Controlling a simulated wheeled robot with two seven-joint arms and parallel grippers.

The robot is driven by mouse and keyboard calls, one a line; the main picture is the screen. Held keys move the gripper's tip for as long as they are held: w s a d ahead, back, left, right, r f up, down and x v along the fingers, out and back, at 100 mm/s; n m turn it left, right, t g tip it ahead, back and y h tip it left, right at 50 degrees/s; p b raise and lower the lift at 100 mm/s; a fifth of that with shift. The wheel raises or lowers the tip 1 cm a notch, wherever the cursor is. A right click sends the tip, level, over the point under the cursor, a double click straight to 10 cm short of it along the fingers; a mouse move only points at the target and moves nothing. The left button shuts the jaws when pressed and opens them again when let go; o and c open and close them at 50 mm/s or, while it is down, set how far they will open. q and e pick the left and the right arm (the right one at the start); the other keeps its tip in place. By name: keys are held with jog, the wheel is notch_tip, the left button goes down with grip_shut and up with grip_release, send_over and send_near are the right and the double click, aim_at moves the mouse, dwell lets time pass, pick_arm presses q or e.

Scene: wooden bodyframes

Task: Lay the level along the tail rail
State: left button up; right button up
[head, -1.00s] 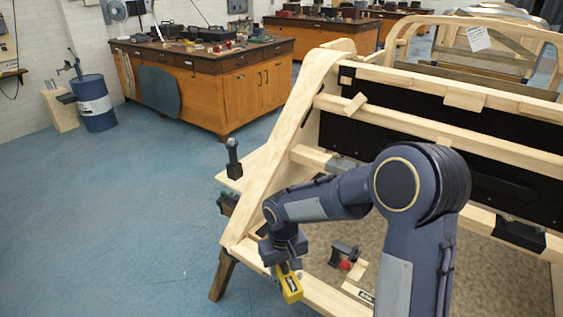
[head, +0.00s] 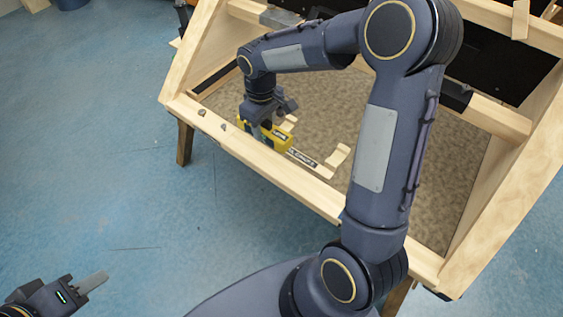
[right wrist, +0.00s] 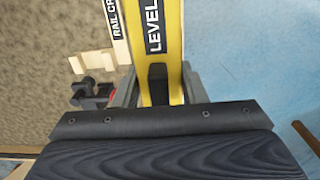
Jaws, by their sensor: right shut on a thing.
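The yellow level (head: 279,139) is held in my right gripper (head: 256,124), at the inner edge of the tail rail (head: 300,185), the pale wooden front rail of the frame. In the right wrist view the level (right wrist: 158,75) runs lengthwise away between the grey fingers (right wrist: 160,88), its "LEVEL" label showing. A strip of the pale rail (right wrist: 199,45) shows just right of it. I cannot tell whether the level touches the rail. My left gripper (head: 92,284) is low at the left, over the floor, apart from the frame; only one finger shows clearly.
A pale labelled wooden piece (head: 325,168) lies on the brown panel (head: 330,120) inside the frame, beside the level. A dark and red clamp-like object (right wrist: 95,92) shows in the wrist view. Blue floor (head: 130,190) is clear left of the frame.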

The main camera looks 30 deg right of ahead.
send_over(281, 170)
jog(key=f, duration=0.3)
jog(key=w+f, duration=0.1)
jog(key=f, duration=0.1)
jog(key=shift+f+b, duration=0.25)
jog(key=shift+b, duration=0.05)
jog(key=shift+s+f+b, duration=0.15)
jog(key=shift+s+f, duration=0.1)
jog(key=shift+f, duration=0.75)
jog(key=shift+s+f+b, duration=0.15)
jog(key=shift+s+f, duration=0.05)
jog(key=shift+f, duration=0.8)
jog(key=shift+f, duration=0.1)
jog(key=shift+f, duration=0.15)
jog(key=o, duration=1.2)
